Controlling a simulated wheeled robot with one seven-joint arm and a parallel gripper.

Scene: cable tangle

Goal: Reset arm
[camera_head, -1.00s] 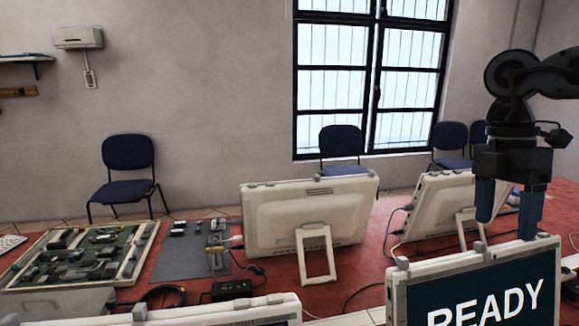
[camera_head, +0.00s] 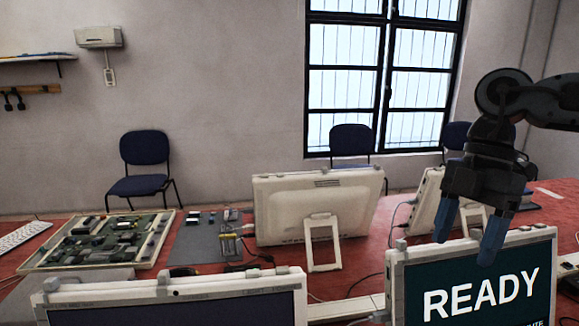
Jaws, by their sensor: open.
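My gripper (camera_head: 468,232) hangs from my arm at the right of the head view, with its two blue fingers pointing down. The fingers are apart and nothing is between them. They are in front of the top edge of a white-framed monitor (camera_head: 478,290) that shows READY. I cannot tell whether the fingers touch its frame.
A second monitor (camera_head: 170,292) stands at the front left. Two white monitors, one in the middle (camera_head: 280,205) and one behind my gripper (camera_head: 424,200), show their backs. A circuit board tray (camera_head: 165,238), a grey mat (camera_head: 195,245) and cables lie on the red table (camera_head: 350,258).

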